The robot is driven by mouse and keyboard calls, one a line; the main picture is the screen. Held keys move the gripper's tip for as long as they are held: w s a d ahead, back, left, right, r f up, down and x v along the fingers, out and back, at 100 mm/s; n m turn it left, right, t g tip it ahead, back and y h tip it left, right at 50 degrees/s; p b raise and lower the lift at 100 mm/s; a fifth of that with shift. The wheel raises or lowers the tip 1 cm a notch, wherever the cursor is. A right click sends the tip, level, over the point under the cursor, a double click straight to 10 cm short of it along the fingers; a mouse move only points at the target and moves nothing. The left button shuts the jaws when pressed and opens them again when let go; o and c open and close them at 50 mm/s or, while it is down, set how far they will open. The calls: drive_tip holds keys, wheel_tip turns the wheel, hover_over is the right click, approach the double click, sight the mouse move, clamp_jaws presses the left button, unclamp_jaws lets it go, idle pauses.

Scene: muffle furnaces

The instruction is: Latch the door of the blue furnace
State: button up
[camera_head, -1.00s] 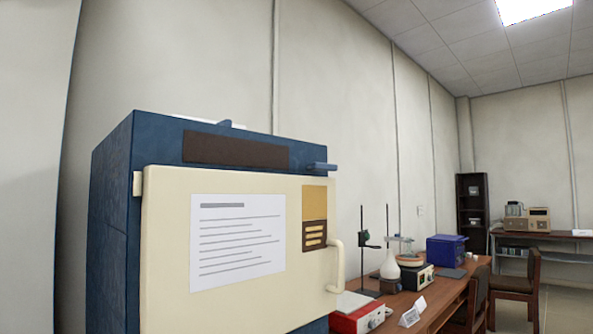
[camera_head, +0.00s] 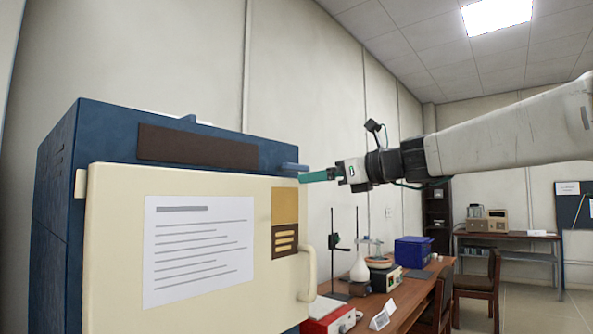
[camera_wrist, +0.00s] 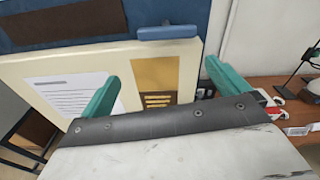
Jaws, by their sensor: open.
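The blue furnace (camera_head: 60,200) stands at the left in the head view with its cream door (camera_head: 200,290) across its front. The door carries a white notice, a yellow and brown panel and a cream handle (camera_head: 309,274) at its right edge. A blue latch lever (camera_head: 293,167) juts out at the top right, above the door's edge; it also shows in the wrist view (camera_wrist: 167,32). My gripper (camera_head: 312,177) has green fingers close to the latch's right end. In the wrist view my gripper (camera_wrist: 165,85) is open, its fingers apart with nothing between them. I cannot tell whether it touches the latch.
A wooden bench (camera_head: 405,312) right of the furnace holds a red and white device (camera_head: 330,315), a flask on a stand, and a blue box (camera_head: 413,252). Chairs stand by the bench. The wall is close behind the furnace.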

sight(300, 167)
drive_tip(key=w+a, duration=0.2)
drive_tip(key=w+a+r+m, duration=0.1)
drive_tip(key=w+a, duration=0.1)
drive_tip(key=w+a+r+m, duration=0.1)
drive_tip(key=w+a, duration=0.1)
drive_tip(key=shift+w+a+r+t+y, duration=0.15)
drive_tip(key=shift+w+a+t+y, duration=0.15)
drive_tip(key=shift+w+a+t, duration=0.1)
drive_tip(key=c, duration=0.9)
